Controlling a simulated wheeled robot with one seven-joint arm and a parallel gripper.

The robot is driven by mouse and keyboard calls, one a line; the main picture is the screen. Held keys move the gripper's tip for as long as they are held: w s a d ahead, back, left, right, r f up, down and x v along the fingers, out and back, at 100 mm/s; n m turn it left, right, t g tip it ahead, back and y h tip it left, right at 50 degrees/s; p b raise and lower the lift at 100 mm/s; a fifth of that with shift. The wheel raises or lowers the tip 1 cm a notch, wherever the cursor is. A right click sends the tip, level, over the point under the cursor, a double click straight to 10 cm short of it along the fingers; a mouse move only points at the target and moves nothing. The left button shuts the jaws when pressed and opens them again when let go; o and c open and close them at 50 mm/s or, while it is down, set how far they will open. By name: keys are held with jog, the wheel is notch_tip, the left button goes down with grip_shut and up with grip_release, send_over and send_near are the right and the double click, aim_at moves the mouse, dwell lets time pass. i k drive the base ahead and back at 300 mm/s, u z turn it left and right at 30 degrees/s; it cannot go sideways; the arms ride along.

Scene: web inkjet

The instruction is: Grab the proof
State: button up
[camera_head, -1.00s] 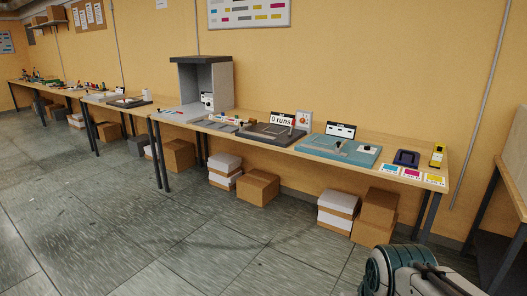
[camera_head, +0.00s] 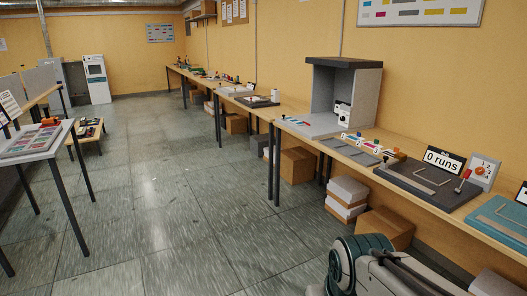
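I cannot tell for certain which thing is the proof. A colourful printed sheet (camera_head: 32,141) lies on a white-topped table at the left edge, and it may be the proof; its details are too small to read. My gripper is not in view. Only a teal and white part of my arm shows at the bottom right, with floor and the long bench beyond it.
A long wooden bench (camera_head: 300,133) runs along the yellow wall, bearing a grey booth (camera_head: 362,95), a "0 runs" sign (camera_head: 443,161) and a dark tray (camera_head: 425,188). Boxes (camera_head: 385,229) sit under it. The white-topped table (camera_head: 50,153) stands left. The tiled floor between is clear.

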aim_at(370, 144)
jog(key=u, duration=0.05)
jog(key=i, duration=1.7)
jog(key=z, duration=0.65)
jog(key=i, duration=1.9)
jog(key=z, duration=1.05)
jog(key=i, duration=0.3)
jog(key=u, duration=0.05)
